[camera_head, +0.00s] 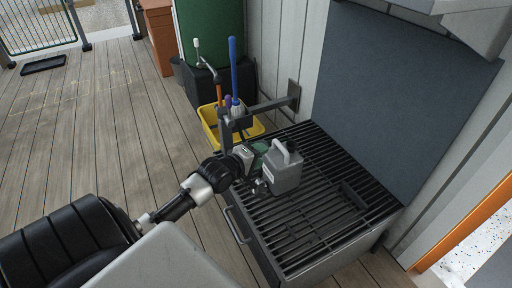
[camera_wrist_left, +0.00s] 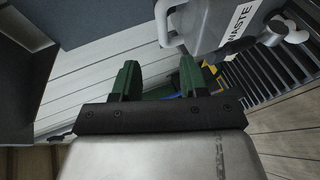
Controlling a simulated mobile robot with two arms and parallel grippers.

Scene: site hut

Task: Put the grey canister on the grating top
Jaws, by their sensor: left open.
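The grey canister (camera_head: 286,172) has a loop handle on top and stands upright, apparently on the grating top (camera_head: 318,222), near its back left part. In the left wrist view the canister (camera_wrist_left: 215,28) shows a WASTE label, its handle and a round cap at the upper right. My left gripper (camera_head: 258,163) is just left of the canister in the head view. Its green fingers (camera_wrist_left: 157,78) are apart with no object between them; the canister is beyond and right of them. I cannot tell whether a finger touches it. My right gripper is not in view.
A yellow bucket (camera_head: 211,131) with brushes stands behind the grating, next to a wall bracket (camera_head: 270,106). A dark panel (camera_head: 385,95) rises along the back right. Wooden floor (camera_head: 95,125) is open at left.

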